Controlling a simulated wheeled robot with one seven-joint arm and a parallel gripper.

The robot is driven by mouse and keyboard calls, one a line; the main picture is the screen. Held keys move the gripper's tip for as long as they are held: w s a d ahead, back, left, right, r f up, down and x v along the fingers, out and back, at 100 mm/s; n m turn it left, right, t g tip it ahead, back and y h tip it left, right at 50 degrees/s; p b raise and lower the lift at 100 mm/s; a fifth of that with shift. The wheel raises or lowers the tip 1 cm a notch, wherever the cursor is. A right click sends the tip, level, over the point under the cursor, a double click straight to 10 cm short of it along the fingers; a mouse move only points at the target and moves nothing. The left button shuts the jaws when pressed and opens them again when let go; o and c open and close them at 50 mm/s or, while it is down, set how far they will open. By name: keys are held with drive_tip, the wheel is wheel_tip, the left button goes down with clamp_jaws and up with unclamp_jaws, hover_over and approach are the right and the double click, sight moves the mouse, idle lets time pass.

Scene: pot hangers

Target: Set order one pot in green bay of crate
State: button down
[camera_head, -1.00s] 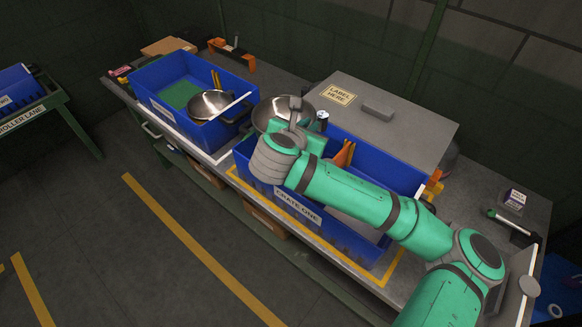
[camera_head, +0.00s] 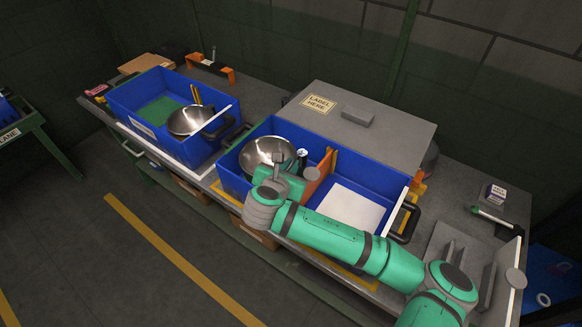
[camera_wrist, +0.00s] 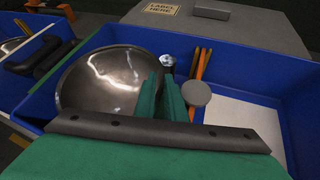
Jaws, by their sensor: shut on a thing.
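A shiny steel pot (camera_head: 267,152) is within the left bay of the blue crate labelled one in the earlier head view (camera_head: 232,180). Its round bowl fills the left of the wrist view (camera_wrist: 100,85). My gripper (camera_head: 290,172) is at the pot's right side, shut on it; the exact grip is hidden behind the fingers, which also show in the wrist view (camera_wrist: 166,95). An orange divider (camera_head: 319,172) separates this bay from a right bay with a white floor (camera_head: 345,207). The pot covers the left bay's floor, so its colour and any contact are hidden.
Another blue crate (camera_head: 128,100) at left has a green-floored area (camera_head: 158,110) and a second steel pot (camera_head: 187,121). A grey box (camera_head: 395,130) labelled "label here" stands behind the crate. A green-handled tool (camera_head: 494,217) lies at right. The white-floored bay looks empty.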

drive_tip(key=shift+f, duration=0.95)
drive_tip(key=c, duration=1.8)
unclamp_jaws()
